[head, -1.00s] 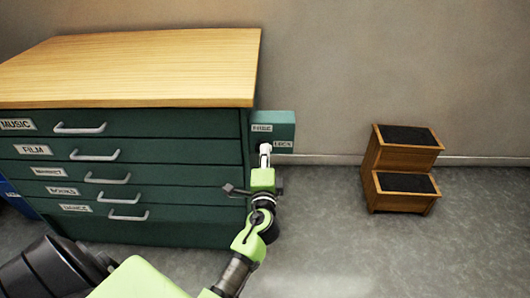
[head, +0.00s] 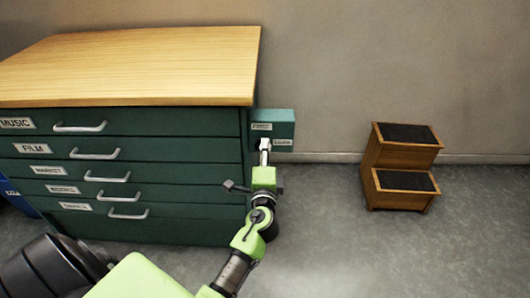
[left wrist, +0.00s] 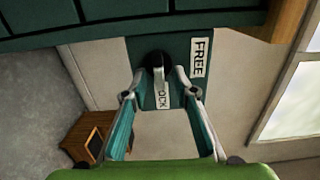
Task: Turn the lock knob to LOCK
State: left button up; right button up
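The lock box (head: 286,120) is a green box on the wall beside the cabinet, with a FREE label (head: 261,127) above and a LOCK label (head: 283,143) lower right. In the left wrist view the dark round knob (left wrist: 153,60) has a pale pointer part, next to the LOCK label (left wrist: 162,97), which is partly covered. My left gripper (head: 265,145) is at the knob. In the left wrist view its fingers (left wrist: 159,74) stand apart on either side of the knob; firm contact cannot be seen. The knob is hidden by the gripper in the head view. My right gripper is not in view.
A green drawer cabinet (head: 150,225) with a wooden top (head: 135,65) stands left of the box, its handles sticking out. A wooden step stool (head: 402,160) stands to the right by the wall. The floor (head: 330,230) between is clear.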

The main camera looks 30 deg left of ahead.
pick_arm(q)
jog(key=v, duration=1.2)
jog(key=shift+s, duration=0.1)
